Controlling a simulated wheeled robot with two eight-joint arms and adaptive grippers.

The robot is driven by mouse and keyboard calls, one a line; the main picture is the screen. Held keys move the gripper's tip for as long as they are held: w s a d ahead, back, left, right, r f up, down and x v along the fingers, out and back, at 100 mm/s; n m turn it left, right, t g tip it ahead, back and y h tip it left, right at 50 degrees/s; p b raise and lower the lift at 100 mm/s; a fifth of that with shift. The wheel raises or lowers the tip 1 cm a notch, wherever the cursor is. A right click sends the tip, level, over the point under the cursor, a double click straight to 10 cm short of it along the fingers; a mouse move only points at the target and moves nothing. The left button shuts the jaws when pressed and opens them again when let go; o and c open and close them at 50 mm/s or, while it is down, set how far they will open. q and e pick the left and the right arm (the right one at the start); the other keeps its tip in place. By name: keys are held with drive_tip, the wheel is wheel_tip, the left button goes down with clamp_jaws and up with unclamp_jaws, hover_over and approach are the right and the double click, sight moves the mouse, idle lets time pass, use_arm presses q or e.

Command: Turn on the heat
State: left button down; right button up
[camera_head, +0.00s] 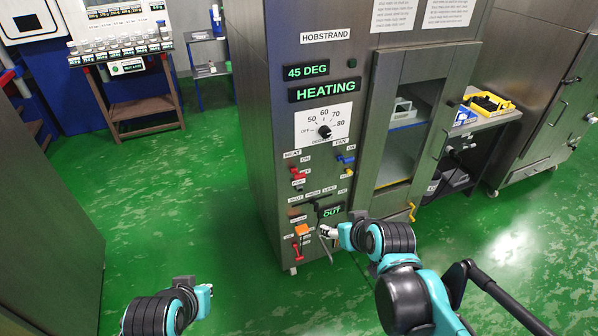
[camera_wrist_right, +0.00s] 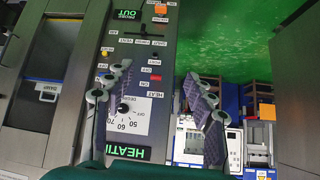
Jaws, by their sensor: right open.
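The grey HOBSTRAND cabinet (camera_head: 262,100) carries a lit "45 DEG" display (camera_head: 306,72) and a lit "HEATING" display (camera_head: 325,89). Below is a white temperature dial (camera_head: 324,130) with a black knob. Under the HEAT label is a red switch (camera_head: 297,174); its exact position is too small to tell. The red switch (camera_wrist_right: 155,77) and HEATING display (camera_wrist_right: 128,152) also show upside down in the right wrist view. My right gripper (camera_head: 326,232) is in front of the lower panel; its fingers (camera_wrist_right: 160,82) are open and empty. My left gripper (camera_head: 207,290) is low, away from the cabinet; its jaw state is unclear.
A blue switch (camera_head: 345,160) sits under the FAN label. Below are an "OUT" display (camera_head: 331,211), an orange part (camera_head: 301,230) and a red lever (camera_head: 296,248). A windowed door (camera_head: 440,110) stands to the right. The green floor (camera_head: 185,205) at left is clear.

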drive_tip(key=n+t+y, duration=0.1)
drive_tip(key=t, duration=0.1)
approach(301, 177)
drive_tip(key=w+f, duration=0.2)
drive_tip(key=w, duration=0.1)
drive_tip(key=w+a+f+t+y+b, duration=0.1)
drive_tip(key=w+f, duration=0.1)
drive_tip(key=w, duration=0.1)
drive_tip(key=w+a+f+n+t+b, duration=0.1)
drive_tip(key=w+f, duration=0.1)
drive_tip(key=shift+w+a+f, duration=0.1)
drive_tip(key=shift+w+f, duration=0.05)
drive_tip(key=shift+w, duration=0.25)
drive_tip(key=shift+c, duration=0.3)
